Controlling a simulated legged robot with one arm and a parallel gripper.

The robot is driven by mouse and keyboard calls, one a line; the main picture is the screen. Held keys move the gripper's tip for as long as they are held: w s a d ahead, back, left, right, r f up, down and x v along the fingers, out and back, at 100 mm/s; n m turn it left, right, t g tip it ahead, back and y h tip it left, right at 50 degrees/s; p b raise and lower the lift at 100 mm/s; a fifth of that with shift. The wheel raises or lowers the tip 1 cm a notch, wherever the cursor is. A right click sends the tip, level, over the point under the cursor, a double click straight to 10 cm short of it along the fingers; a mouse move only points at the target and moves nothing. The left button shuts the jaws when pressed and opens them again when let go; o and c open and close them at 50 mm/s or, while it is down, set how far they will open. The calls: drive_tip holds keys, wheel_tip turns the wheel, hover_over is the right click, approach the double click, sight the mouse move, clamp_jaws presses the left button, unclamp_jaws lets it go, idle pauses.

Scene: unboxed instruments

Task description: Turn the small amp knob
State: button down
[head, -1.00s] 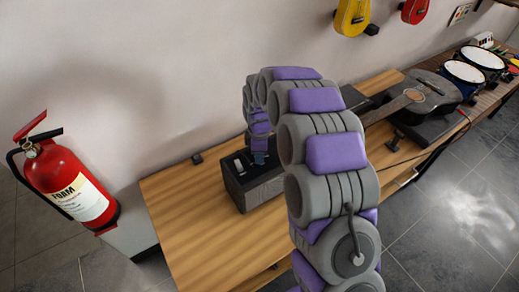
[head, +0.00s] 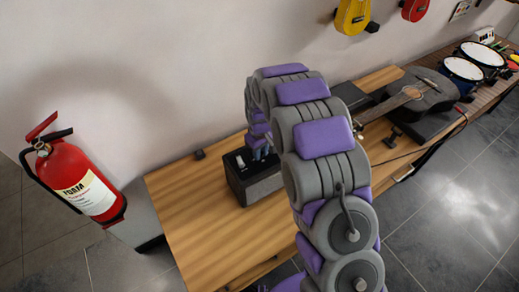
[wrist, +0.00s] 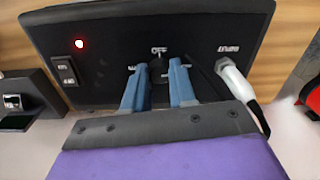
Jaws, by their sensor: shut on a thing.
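The small amp (head: 254,181) is a black box on the wooden bench. Its black panel (wrist: 115,48) fills the upper part of the wrist view. The dark knob (wrist: 158,71) sits on the panel just below the "OFF" mark, partly hidden by my fingers. My gripper (wrist: 158,80) has its two blue fingers on either side of the knob and is shut on it.
A switch (wrist: 67,72) and a lit red light are left on the panel. A white plug (wrist: 233,78) with a dark cable is right of my fingers. A guitar (head: 415,95) and drums (head: 463,69) lie farther right; a fire extinguisher (head: 78,180) stands left. The bench front is clear.

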drive_tip(key=shift+m, duration=0.6)
drive_tip(key=c, duration=0.9)
unclamp_jaws()
drive_tip(key=shift+d, duration=0.15)
drive_tip(key=shift+r+p, duration=0.8)
drive_tip(key=shift+r, duration=7.8)
